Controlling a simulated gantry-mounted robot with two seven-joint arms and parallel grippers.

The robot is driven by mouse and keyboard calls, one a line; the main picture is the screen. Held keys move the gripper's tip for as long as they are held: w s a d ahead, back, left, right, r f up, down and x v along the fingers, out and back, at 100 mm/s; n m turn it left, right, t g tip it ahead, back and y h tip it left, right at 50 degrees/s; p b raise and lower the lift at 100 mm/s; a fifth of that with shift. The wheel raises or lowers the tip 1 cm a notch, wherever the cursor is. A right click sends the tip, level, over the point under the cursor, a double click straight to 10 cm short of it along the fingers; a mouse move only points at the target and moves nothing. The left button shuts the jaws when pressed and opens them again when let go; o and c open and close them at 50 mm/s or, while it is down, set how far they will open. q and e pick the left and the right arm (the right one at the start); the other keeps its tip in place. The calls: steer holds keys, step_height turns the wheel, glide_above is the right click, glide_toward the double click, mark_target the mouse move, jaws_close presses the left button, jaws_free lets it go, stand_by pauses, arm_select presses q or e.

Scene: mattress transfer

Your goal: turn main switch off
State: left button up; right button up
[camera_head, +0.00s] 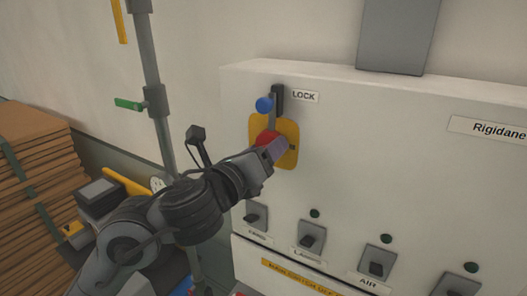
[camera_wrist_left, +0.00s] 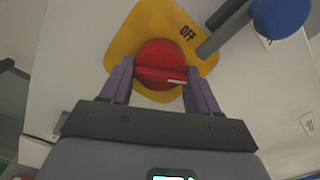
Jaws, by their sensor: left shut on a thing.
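The main switch is a red rotary knob (camera_head: 267,138) on a yellow plate (camera_head: 290,131) on the front of a white cabinet. In the left wrist view the red knob (camera_wrist_left: 160,62) sits between my two fingers, and the yellow plate (camera_wrist_left: 125,45) carries the word OFF. My left gripper (camera_wrist_left: 158,88) is shut on the knob's raised grip bar; in the head view the left gripper (camera_head: 273,148) covers part of the plate. A grey lever with a blue ball (camera_head: 264,104) stands just above the knob, by the LOCK label (camera_head: 305,96). My right gripper is not in view.
A row of toggle switches runs below, including one labelled AIR (camera_head: 376,269). The white cabinet (camera_head: 400,150) has a Rigidane label at right. A grey pipe with a green valve handle (camera_head: 129,104) and stacked brown boards (camera_head: 35,150) stand at left.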

arm_select(q)
steer(key=shift+n, duration=0.6)
steer(key=o, duration=1.1)
steer(key=shift+c, duration=0.2)
steer(key=v, duration=1.1)
steer(key=shift+c, duration=0.3)
